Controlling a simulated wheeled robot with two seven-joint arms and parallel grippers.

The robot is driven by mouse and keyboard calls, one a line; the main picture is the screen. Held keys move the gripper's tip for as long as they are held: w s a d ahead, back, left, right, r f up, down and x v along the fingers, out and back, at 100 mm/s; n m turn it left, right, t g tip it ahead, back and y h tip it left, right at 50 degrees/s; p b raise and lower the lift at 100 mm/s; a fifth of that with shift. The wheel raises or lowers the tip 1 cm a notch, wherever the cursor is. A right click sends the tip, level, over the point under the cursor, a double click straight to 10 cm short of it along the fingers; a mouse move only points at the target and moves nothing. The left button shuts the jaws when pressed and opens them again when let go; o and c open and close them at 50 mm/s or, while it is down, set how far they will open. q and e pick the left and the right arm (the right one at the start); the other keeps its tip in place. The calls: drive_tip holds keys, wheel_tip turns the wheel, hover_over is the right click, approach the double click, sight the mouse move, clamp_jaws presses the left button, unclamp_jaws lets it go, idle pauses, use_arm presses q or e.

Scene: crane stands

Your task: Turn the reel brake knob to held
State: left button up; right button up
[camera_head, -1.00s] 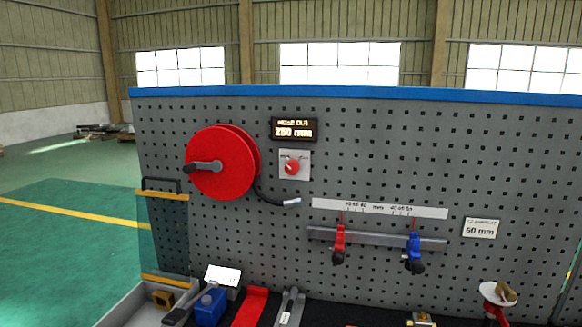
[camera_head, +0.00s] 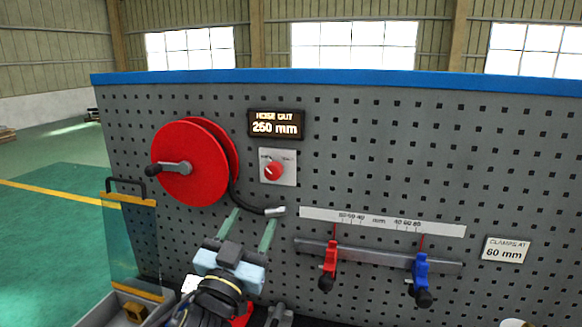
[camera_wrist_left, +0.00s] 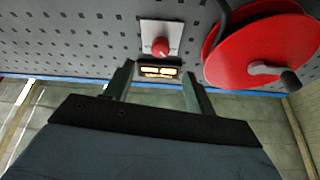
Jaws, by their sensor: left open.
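The reel brake knob (camera_head: 273,170) is a red dial on a pale square plate (camera_head: 291,173) fixed to the pegboard, right of the red hose reel (camera_head: 189,163). Its plate labels are too small to read. The knob also shows in the left wrist view (camera_wrist_left: 160,47), above and beyond the fingers. My left gripper (camera_head: 252,230) is open and empty, its two green-grey fingers pointing up towards the board below the knob. It is apart from the knob. The left fingers show in the left wrist view (camera_wrist_left: 157,85). My right gripper is not in view.
A display (camera_head: 276,124) above the knob reads 250 mm. The black hose (camera_head: 247,205) ends in a metal tip near my left fingers. A red clamp (camera_head: 329,265) and a blue clamp (camera_head: 421,277) hang on a rail at right. A clear panel (camera_head: 131,245) stands at left.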

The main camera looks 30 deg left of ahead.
sight(272, 175)
use_arm(q)
drive_tip(key=p+x, duration=0.1)
drive_tip(key=x, duration=0.3)
drive_tip(key=p+x, duration=0.1)
drive_tip(key=x, duration=0.3)
drive_tip(key=r+p+x, duration=0.1)
drive_tip(key=x, duration=0.3)
drive_tip(key=shift+s, duration=0.1)
drive_tip(key=shift+w+r, duration=0.1)
drive_tip(key=shift+w, duration=0.15)
drive_tip(key=shift+w+a, duration=0.1)
drive_tip(key=c, duration=1)
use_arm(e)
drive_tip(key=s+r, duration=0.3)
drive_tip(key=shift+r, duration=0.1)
